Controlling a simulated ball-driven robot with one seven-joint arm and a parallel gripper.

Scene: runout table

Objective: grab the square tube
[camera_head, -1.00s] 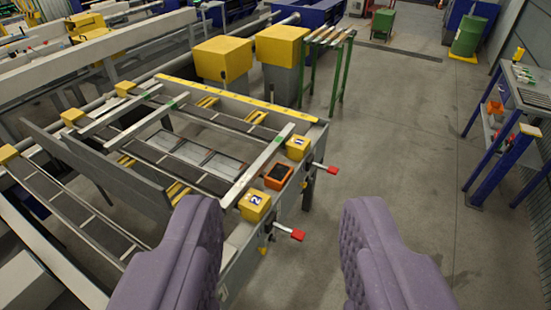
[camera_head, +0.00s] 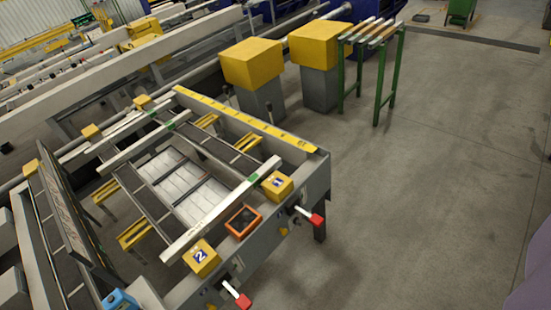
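The nearer tube (camera_head: 222,208) runs from beside the yellow block marked 2 up towards the block marked 1. The farther tube (camera_head: 145,141) lies parallel to it, up and left. I cannot tell which one the task means. Of my gripper, only part of one purple padded finger (camera_head: 530,280) shows at the lower right edge. The other finger is out of view, so the jaws look wide apart, with nothing seen between them. No tube is touched by the visible finger.
Yellow blocks (camera_head: 202,258), an orange-framed box (camera_head: 243,221) and red-tipped handles (camera_head: 316,219) line the table's front end. Yellow-topped pedestals (camera_head: 252,65) and a green rack (camera_head: 390,75) holding several bars stand behind. The concrete floor (camera_head: 440,170) at right is clear.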

